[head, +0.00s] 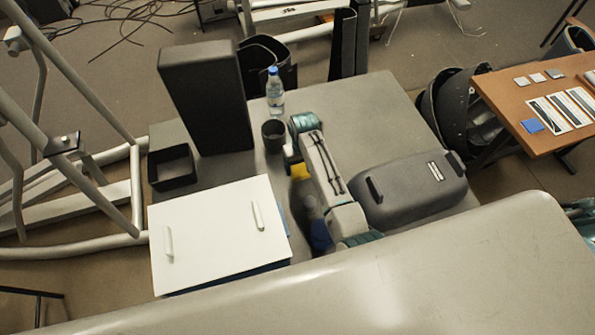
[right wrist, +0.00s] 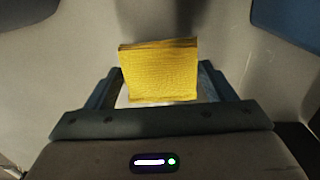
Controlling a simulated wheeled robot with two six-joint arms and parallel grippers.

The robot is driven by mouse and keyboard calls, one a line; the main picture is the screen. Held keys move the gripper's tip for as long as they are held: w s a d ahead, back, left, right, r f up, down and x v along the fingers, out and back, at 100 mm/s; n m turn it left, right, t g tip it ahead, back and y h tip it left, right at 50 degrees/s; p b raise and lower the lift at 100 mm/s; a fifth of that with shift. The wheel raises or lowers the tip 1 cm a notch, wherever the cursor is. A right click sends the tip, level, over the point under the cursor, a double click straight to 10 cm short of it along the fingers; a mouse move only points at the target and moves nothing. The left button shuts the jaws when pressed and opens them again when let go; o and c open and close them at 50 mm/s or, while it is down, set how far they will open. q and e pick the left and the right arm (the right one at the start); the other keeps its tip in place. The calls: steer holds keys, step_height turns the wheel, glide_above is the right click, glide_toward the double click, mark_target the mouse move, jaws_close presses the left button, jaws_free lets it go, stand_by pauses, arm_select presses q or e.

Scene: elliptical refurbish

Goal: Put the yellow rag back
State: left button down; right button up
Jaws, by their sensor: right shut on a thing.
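The yellow rag (head: 300,172) shows as a small patch under my right gripper (head: 296,176) in the head view, above the grey table near the middle. In the right wrist view the rag (right wrist: 160,70) is a folded, textured yellow block standing upright between the two fingers of my right gripper (right wrist: 160,88), which is shut on it. My arm hides part of the rag in the head view. My left gripper is not in view.
A white-lidded box (head: 205,235) stands left of my arm, and a dark grey case (head: 410,190) lies right. A dark cup (head: 273,136), a water bottle (head: 274,95), a tall black block (head: 205,97) and an open black box (head: 172,168) stand around. The table's (head: 375,110) far right is clear.

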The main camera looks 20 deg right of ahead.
mark_target(301, 167)
steer(key=shift+f, duration=0.35)
steer(key=f, duration=0.3)
steer(key=shift+w+a+f+p, duration=0.15)
steer(key=shift+a+p, duration=0.05)
steer(key=shift+p, duration=0.15)
steer(key=shift+f, duration=0.35)
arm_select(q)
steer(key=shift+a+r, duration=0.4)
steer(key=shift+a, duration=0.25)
arm_select(e)
steer(key=shift+d, duration=0.1)
steer(key=shift+f, duration=0.1)
steer(key=o, duration=0.9)
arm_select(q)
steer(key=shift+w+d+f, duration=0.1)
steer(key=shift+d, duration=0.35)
